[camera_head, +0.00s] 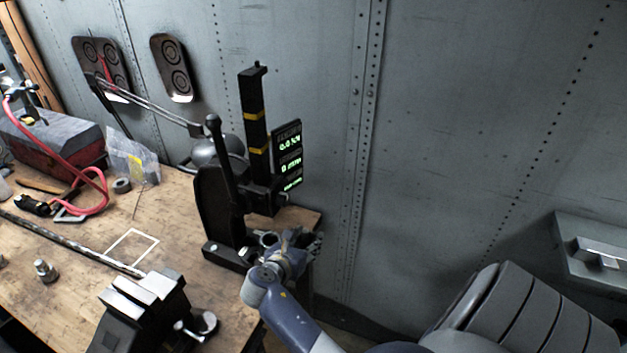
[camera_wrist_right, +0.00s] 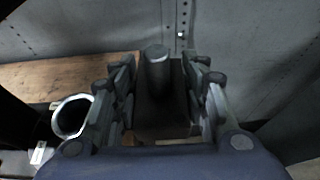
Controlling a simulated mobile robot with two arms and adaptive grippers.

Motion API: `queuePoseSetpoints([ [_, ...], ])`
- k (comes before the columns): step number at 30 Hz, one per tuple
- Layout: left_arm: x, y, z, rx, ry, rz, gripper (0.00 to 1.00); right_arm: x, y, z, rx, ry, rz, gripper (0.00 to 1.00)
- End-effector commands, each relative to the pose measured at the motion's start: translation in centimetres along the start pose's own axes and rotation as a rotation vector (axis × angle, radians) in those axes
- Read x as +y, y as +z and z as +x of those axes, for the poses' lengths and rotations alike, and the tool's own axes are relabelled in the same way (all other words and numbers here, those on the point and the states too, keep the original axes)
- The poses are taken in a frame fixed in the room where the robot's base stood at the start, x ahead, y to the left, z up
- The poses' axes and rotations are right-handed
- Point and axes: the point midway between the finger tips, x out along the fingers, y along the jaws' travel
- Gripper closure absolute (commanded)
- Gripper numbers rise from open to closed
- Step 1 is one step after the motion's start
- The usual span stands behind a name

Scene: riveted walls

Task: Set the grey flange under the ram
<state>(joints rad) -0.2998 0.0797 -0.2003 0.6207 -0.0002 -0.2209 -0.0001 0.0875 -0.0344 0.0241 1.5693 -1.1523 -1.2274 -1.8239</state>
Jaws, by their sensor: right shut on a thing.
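The black press (camera_head: 257,130) stands at the back right of the bench, with yellow bands on its column, a lever on its left and a lit green display. My right gripper (camera_head: 290,238) is at the right of the press base. In the right wrist view its fingers (camera_wrist_right: 160,100) are shut on a grey piece with a round stub (camera_wrist_right: 157,70), which I take for the grey flange. A metal ring (camera_wrist_right: 72,117) at the press lies left of the fingers, apart from the held piece. The ram's lower end is hard to make out. My left gripper is out of view.
A vise (camera_head: 140,310) stands at the bench's front edge. A metal fitting (camera_head: 45,270), a long rod (camera_head: 70,240) and a white square outline (camera_head: 132,249) are on the bench top. A red toolbox (camera_head: 55,140) stands far left. The riveted wall (camera_head: 450,120) is close behind.

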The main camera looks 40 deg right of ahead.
Motion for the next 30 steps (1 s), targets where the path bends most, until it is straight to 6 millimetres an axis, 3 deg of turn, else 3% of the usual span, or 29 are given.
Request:
queuePoseSetpoints([
  [30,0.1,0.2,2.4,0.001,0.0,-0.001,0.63,8.6,-0.2,0.1,-0.005,0.003,0.003,1.0],
])
